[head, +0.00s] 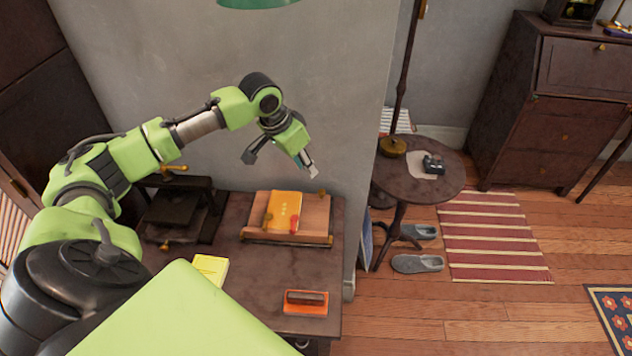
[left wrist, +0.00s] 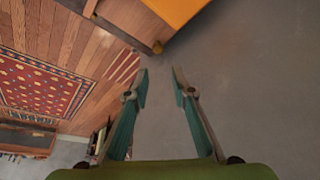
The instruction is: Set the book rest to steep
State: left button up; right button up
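The book rest (head: 317,213) is a reddish wooden board with small brass knobs, on the dark table by the wall. A yellow-orange book (head: 284,208) lies on it, with a red spot near its lower edge. The rest looks low; its exact tilt is hard to tell. My left gripper (head: 280,164) is open and empty above the rest's back edge, near the wall. In the left wrist view its spread fingers (left wrist: 160,82) have nothing between them, and a corner of the rest (left wrist: 128,17) with a brass knob (left wrist: 157,47) shows at the top. My right gripper is not in view.
A black press (head: 178,207) stands left of the rest. A yellow pad (head: 210,268) and an orange-and-brown block (head: 305,302) lie on the dark table (head: 262,268) in front. A round side table (head: 437,190) stands to the right. The wall is close behind the gripper.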

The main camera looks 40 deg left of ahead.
pick_arm(q)
send_near(321, 191)
jog(key=x, duration=0.4)
jog(key=shift+d+f+p, duration=0.1)
jog(key=shift+f+p, duration=0.1)
jog(key=shift+p, duration=0.1)
jog(key=x, duration=0.3)
jog(key=shift+w+f, duration=0.15)
jog(key=shift+f, duration=0.25)
grip_shut()
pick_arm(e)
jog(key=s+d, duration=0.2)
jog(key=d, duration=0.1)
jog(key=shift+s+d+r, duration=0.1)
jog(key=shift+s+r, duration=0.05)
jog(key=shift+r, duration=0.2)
